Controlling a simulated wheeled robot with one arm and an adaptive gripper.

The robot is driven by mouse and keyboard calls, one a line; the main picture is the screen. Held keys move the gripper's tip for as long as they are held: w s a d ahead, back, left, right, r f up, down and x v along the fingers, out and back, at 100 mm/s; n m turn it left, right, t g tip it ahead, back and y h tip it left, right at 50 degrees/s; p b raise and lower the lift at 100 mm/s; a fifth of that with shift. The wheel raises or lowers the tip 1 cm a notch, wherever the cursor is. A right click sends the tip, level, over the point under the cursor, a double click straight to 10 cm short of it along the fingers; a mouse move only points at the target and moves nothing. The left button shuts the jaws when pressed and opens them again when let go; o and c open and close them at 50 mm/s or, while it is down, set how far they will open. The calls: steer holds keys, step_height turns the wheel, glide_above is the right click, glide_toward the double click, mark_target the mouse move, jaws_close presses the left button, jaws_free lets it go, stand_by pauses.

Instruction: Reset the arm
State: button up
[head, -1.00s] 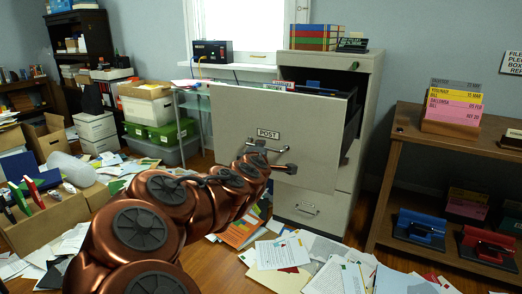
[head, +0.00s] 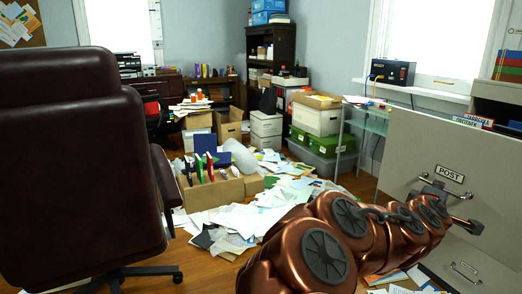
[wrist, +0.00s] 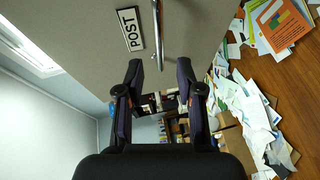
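The drawer front also fills the upper middle of the wrist view (wrist: 90,50).
A dark leather chair (head: 75,150) stands close at the left. Papers (head: 250,210) cover much of the floor, around a cardboard box (head: 205,190) of binders. Green bins (head: 325,142) and a glass side table (head: 375,125) stand behind. Some wooden floor is bare near the chair.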

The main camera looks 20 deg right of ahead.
steer(key=s+a+r+m+g+y+p, duration=0.2)
steer(key=s+a+r+p, duration=0.4)
steer(key=a+p, duration=0.5)
steer(key=s+a+r+m+g+y+p, duration=0.2)
steer(key=s+a+r+g+y+p, duration=0.3)
steer(key=s+a+p, duration=0.5)
steer(key=s+a+r+m+g+y+p, duration=0.1)
steer(key=s+a+r+g+y+p, duration=0.2)
steer(key=a+p, duration=1)
steer(key=s+a+r+y, duration=0.3)
steer(key=s+a+r, duration=0.1)
steer(key=s, duration=0.1)
steer(key=shift+a+m+g, duration=0.3)
steer(key=shift+m+g, duration=0.1)
